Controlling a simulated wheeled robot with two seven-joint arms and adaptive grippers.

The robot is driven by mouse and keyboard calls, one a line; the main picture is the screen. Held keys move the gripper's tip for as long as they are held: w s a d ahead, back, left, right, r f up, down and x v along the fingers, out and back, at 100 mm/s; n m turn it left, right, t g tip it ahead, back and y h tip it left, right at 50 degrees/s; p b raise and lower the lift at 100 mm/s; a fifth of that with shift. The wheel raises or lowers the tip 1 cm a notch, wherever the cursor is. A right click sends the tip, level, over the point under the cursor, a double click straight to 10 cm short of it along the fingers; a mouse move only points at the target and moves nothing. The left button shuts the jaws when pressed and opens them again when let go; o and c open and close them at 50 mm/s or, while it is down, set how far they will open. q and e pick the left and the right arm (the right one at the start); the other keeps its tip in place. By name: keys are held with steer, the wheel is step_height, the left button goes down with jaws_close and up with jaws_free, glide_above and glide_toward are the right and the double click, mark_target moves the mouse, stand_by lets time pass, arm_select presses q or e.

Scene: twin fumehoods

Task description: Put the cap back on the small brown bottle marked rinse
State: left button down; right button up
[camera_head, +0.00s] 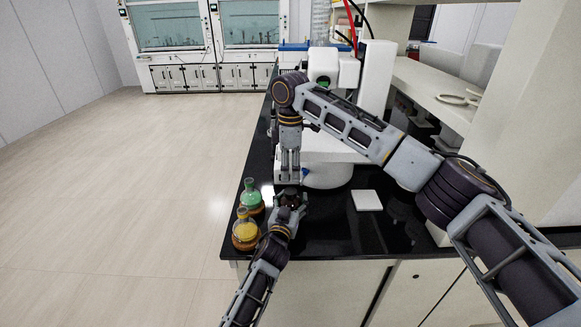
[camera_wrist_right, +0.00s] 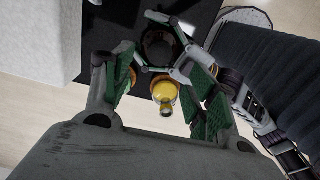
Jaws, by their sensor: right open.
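My right gripper (camera_head: 290,182) points straight down above the bench's front left corner. In the right wrist view its green-padded fingers (camera_wrist_right: 167,76) are apart with nothing held between them. My left gripper (camera_head: 291,207) is just below it, its arm coming up from the bottom. In the wrist view, the left fingers close around a dark round thing (camera_wrist_right: 158,46), which looks like the small brown bottle seen from above. Its label cannot be read. I cannot make out the loose cap.
A green-topped flask (camera_head: 250,197) and a yellow-topped flask (camera_head: 245,232) stand at the bench's left edge, close to my left gripper. A white slab (camera_head: 367,200) lies to the right on the black bench top (camera_head: 330,235). A white instrument (camera_head: 376,75) stands behind.

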mark_target(290, 191)
steer(key=shift+f, duration=0.1)
steer(key=shift+f, duration=3.9)
steer(key=c, duration=1.2)
